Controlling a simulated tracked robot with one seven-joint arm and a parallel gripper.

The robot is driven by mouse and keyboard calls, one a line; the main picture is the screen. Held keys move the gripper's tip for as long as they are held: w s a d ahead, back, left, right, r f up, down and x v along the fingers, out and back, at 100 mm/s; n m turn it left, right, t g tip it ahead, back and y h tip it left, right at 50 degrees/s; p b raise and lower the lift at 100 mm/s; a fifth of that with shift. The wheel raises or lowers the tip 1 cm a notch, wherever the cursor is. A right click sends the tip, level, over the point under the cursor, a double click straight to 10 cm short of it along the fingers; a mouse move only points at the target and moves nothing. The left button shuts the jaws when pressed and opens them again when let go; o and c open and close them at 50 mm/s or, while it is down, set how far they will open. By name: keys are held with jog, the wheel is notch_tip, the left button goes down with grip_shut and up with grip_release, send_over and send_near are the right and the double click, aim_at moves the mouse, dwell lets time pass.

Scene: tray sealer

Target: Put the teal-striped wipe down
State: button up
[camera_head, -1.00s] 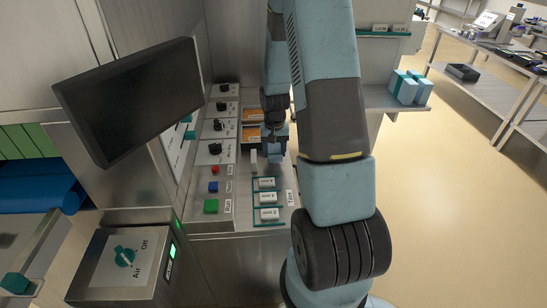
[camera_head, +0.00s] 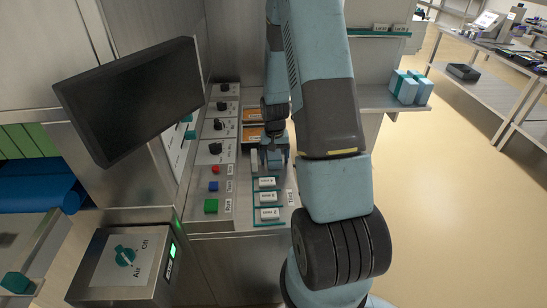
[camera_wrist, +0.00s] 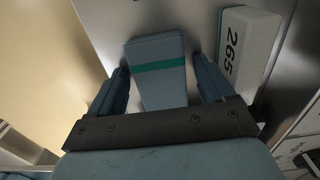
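The teal-striped wipe (camera_wrist: 158,85) is a pale blue folded block with a teal band across it. In the wrist view it lies between the two fingers of my gripper (camera_wrist: 163,70), with a visible gap at the right finger. My gripper looks open around it. In the head view my gripper (camera_head: 274,160) is low over the grey counter, behind the row of white labelled blocks. The wipe is mostly hidden there by the fingers. Whether it rests fully on the counter is hard to tell.
A white block marked 265 (camera_wrist: 248,48) stands close beside the right finger in the wrist view. White labelled blocks (camera_head: 267,198) sit in front, orange-labelled bins (camera_head: 252,134) behind. A control panel (camera_head: 213,180) is left. Two blue teal-banded packs (camera_head: 406,88) sit on the right shelf.

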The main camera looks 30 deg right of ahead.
notch_tip(320, 180, up, 11)
notch_tip(320, 180, up, 11)
jog(key=n+t, duration=0.1)
send_over(274, 157)
jog(key=s+a, duration=0.3)
jog(key=a, duration=0.1)
jog(key=s+a+r+n+t, duration=0.1)
jog(key=s+a+r, duration=0.3)
jog(key=s+r, duration=0.5)
jog(key=s+a+r+n+t, duration=0.2)
jog(key=s+a+r, duration=0.3)
jog(key=s+r, duration=0.4)
jog(key=s+t, duration=0.1)
jog(key=s, duration=0.2)
jog(key=shift+s+r+n+t, duration=0.2)
jog(key=shift+s+n+t, duration=0.05)
jog(key=shift+n+t, duration=0.05)
jog(key=shift+o, duration=0.5)
dwell(0.4)
